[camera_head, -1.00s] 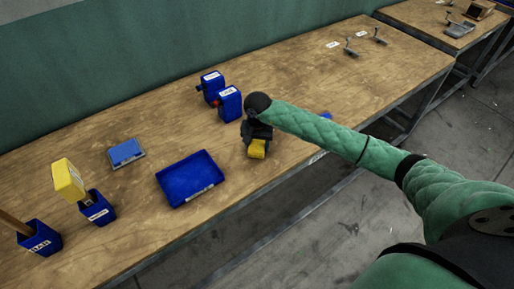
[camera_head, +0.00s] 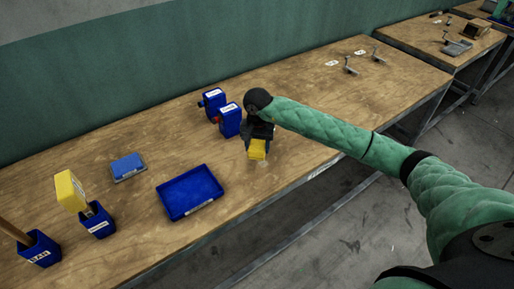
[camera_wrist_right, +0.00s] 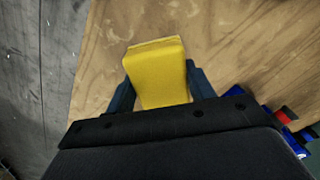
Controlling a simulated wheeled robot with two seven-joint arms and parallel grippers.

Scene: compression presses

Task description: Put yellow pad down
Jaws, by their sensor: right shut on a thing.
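A yellow pad (camera_head: 257,149) is held by my right gripper (camera_head: 258,143) over the wooden table, right of the blue tray. In the right wrist view the yellow pad (camera_wrist_right: 160,72) sits between the two dark fingers of the right gripper (camera_wrist_right: 158,82), which is shut on it. Whether the pad touches the table cannot be told. My left gripper is not in view.
An empty-looking blue tray (camera_head: 190,191) lies left of the gripper. A blue pad (camera_head: 128,166) and a blue bin labelled BAR (camera_head: 40,249) are farther left. Bare wooden table (camera_head: 330,112) extends right, with small metal parts (camera_head: 350,66).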

